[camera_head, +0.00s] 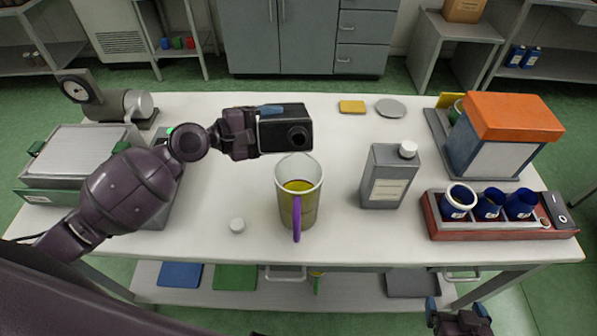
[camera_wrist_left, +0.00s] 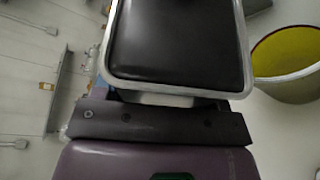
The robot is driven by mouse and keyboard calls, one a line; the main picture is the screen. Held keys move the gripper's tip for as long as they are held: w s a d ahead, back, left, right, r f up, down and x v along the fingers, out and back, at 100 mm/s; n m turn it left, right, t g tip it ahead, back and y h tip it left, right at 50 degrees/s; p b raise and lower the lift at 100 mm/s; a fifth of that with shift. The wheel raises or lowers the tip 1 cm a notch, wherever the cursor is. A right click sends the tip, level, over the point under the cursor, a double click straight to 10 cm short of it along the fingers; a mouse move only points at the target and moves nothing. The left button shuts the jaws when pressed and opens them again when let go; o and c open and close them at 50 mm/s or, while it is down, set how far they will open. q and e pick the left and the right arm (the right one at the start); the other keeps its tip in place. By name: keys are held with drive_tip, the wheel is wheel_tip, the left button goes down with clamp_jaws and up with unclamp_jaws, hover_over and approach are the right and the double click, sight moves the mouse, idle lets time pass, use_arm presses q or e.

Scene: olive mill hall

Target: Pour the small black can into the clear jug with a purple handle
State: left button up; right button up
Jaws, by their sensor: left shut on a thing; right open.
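My left gripper (camera_head: 256,130) is shut on the small black can (camera_head: 286,131) and holds it in the air, lying on its side. The can's round mouth faces right and toward me, just above the back rim of the clear jug (camera_head: 311,211). The can also fills the left wrist view (camera_wrist_left: 178,40), with the jug (camera_wrist_left: 288,80) beside it on the right. The jug stands upright on the table with yellow-green liquid inside and its purple handle (camera_head: 297,220) toward me. I see no stream between them. My right gripper (camera_head: 458,310) is open and empty, low beyond the table's front edge.
A white cap (camera_head: 237,225) lies left of the jug. A grey canister (camera_head: 388,178) stands to its right. Further right are a red tray (camera_head: 484,232) with blue cups and an orange-topped machine (camera_head: 511,118). A yellow block (camera_head: 352,106) and grey disc (camera_head: 390,108) lie behind.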

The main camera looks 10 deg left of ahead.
use_arm(q)
drive_tip(key=shift+a+b, duration=0.1)
drive_tip(key=shift+b, duration=0.35)
drive_tip(key=shift+w+m+b, duration=0.1)
drive_tip(key=shift+m+b, duration=0.4)
drive_tip(key=shift+b, duration=0.6)
idle(0.5)
drive_tip(key=shift+w+f+t+b, duration=0.15)
drive_tip(key=shift+t+b, duration=0.15)
drive_tip(key=shift+b, duration=0.2)
drive_tip(key=shift+m+b, duration=0.5)
idle(0.6)
drive_tip(key=shift+w+b, duration=0.1)
drive_tip(key=shift+b, duration=0.2)
idle(0.4)
drive_tip(key=shift+m+t+h, duration=0.3)
drive_tip(key=shift+w+a+b, duration=0.1)
drive_tip(key=shift+b, duration=0.3)
idle(0.4)
drive_tip(key=shift+m, duration=0.3)
